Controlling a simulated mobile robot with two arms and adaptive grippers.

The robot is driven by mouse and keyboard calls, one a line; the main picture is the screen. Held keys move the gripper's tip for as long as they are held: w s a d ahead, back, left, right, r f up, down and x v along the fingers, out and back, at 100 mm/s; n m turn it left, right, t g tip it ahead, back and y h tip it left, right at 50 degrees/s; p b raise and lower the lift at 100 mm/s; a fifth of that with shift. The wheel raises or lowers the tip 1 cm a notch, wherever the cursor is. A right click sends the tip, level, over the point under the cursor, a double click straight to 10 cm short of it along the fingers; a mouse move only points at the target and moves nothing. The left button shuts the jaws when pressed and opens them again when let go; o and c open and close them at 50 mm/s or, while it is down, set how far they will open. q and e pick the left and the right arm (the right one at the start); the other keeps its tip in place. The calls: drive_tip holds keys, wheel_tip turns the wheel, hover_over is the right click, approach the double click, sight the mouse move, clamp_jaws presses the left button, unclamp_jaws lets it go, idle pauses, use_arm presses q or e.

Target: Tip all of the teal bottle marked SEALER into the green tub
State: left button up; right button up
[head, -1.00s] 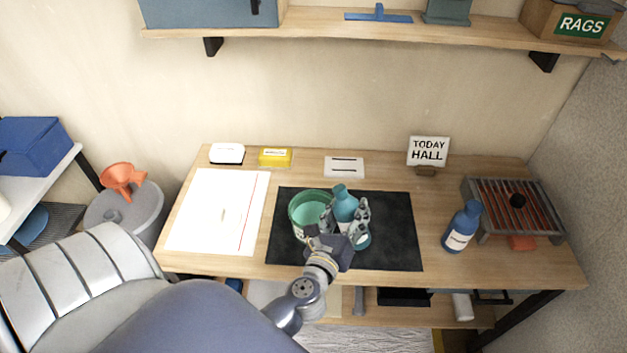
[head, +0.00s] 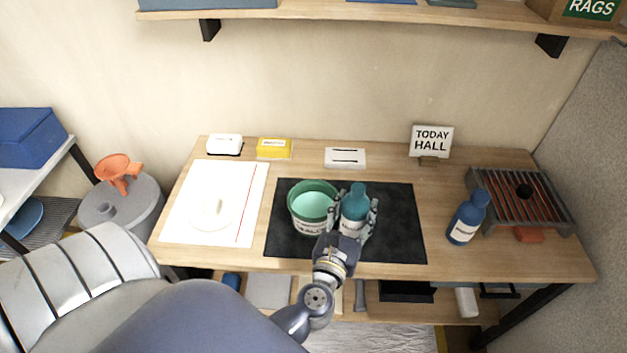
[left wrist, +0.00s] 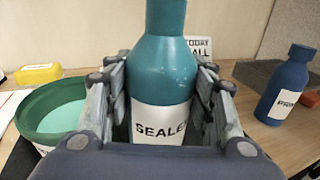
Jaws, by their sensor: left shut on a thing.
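The teal bottle (head: 355,200) is upright above or on the black mat, just right of the green tub. In the left wrist view its white label reads "SEALE" (left wrist: 160,125), with the rest cut off by a finger. My left gripper (head: 356,222) is shut around the bottle, one finger on each side. I cannot tell whether the bottle's base touches the mat. The green tub (head: 298,209) stands open on the mat with pale green contents showing inside. It also shows at the left of the left wrist view (left wrist: 30,122). My right gripper is not in view.
A blue bottle (head: 467,218) stands right of the black mat (head: 400,235), near a grill-like rack (head: 525,198). A white sheet (head: 200,215) lies left.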

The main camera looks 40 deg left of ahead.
sight(355, 203)
use_arm(q)
wheel_tip(355, 203, up, 4)
drive_tip(key=p, duration=0.4)
drive_tip(key=shift+r, duration=0.1)
idle(0.5)
